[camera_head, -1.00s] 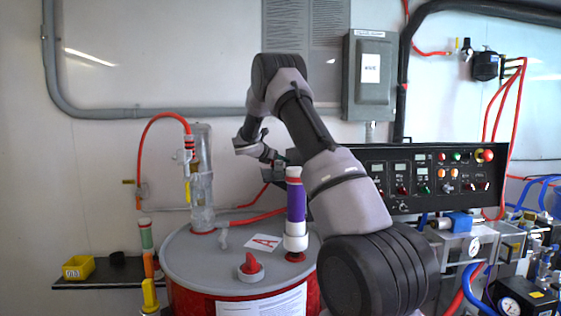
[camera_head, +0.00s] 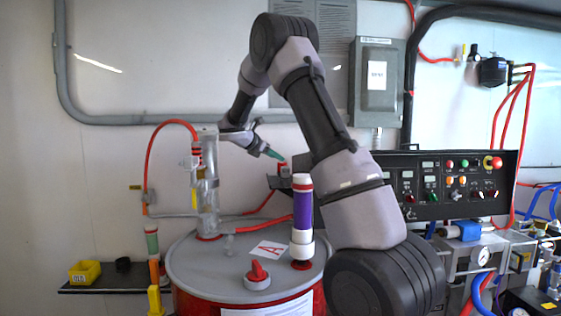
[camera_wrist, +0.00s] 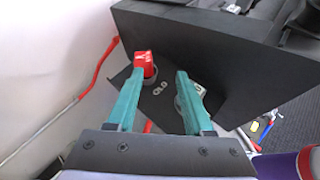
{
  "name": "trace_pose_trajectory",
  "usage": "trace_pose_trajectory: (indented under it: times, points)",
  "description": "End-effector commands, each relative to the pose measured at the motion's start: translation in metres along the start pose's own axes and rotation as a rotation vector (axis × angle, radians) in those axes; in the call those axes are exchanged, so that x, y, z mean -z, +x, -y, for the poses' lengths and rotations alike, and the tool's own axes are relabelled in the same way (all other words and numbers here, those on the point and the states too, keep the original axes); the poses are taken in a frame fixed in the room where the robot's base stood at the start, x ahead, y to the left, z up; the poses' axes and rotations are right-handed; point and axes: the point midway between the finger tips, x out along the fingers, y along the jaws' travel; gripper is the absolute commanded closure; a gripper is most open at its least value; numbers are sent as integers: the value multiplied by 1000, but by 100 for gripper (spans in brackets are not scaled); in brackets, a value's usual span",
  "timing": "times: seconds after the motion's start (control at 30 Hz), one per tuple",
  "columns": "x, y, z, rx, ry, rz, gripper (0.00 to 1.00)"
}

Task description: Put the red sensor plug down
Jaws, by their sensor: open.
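The red sensor plug (camera_wrist: 143,65) stands at a dark round seat on a black plate (camera_wrist: 158,102) in the wrist view. In the head view the red plug (camera_head: 283,169) is small, at the left end of the black control panel. My gripper (camera_wrist: 158,88) has two teal fingers, spread apart with nothing between them. The left fingertip overlaps the plug's lower left side in the picture; I cannot tell whether they touch. In the head view my gripper (camera_head: 272,153) is just left of and above the plug.
A red drum (camera_head: 190,302) with a grey lid stands in front. A purple tube (camera_head: 302,212) rises from it, near my arm. The black control panel (camera_head: 455,190) is at the right. A red hose (camera_wrist: 100,68) runs along the wall.

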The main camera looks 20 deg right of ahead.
Motion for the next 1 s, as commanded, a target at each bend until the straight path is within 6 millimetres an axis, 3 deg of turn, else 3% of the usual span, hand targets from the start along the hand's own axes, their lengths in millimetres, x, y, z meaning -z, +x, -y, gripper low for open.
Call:
trace_pose_trajectory:
  times: [0.1, 0.23, 0.43, 0.6, 0.8, 1.0]
  points:
    - [-21, -29, 51, 50, 287, -131, 48]
    - [-26, -70, 112, 134, 653, -297, 48]
    - [-18, -142, 194, 301, 1198, -536, 48]
    - [2, -206, 252, 490, 1638, -730, 48]
    - [31, -269, 303, 748, 2063, -926, 48]
    - [48, -300, 324, 927, 2273, -1031, 48]
